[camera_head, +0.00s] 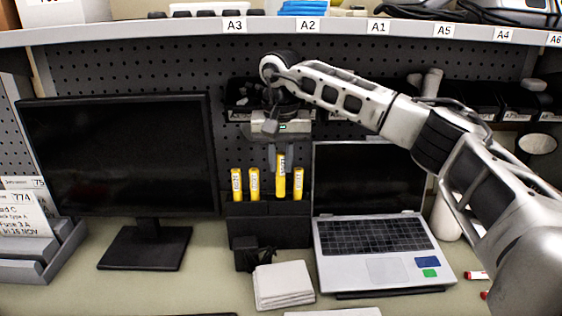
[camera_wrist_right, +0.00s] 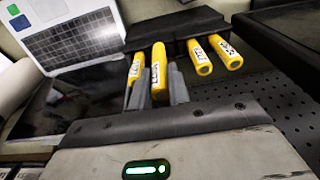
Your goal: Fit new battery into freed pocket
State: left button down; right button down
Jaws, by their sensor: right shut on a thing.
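The wrist view shows this held battery (camera_wrist_right: 158,70) between the grey fingers. The other batteries (camera_head: 237,184), (camera_head: 254,184) and (camera_head: 298,184) stand beside it. The held battery's lower end lies at the holder's top; I cannot tell how deep it sits. My left gripper is not in view.
A dark monitor (camera_head: 115,150) stands left of the holder, and an open laptop (camera_head: 380,250) stands right. A black adapter (camera_head: 252,254) and a stack of white cloths or papers (camera_head: 283,284) lie in front. A labelled shelf (camera_head: 180,35) runs above the arm.

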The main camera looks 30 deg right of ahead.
aim_at(281, 175)
jog(key=shift+w+d, duration=0.5)
jog(key=shift+w, duration=0.3)
jog(key=shift+f, duration=1.35)
jog(key=shift+f+b, duration=0.4)
jog(key=shift+f, duration=0.3)
jog(key=shift+f, duration=0.25)
jog(key=c, duration=1.2)
grip_release()
jog(key=shift+c, duration=0.2)
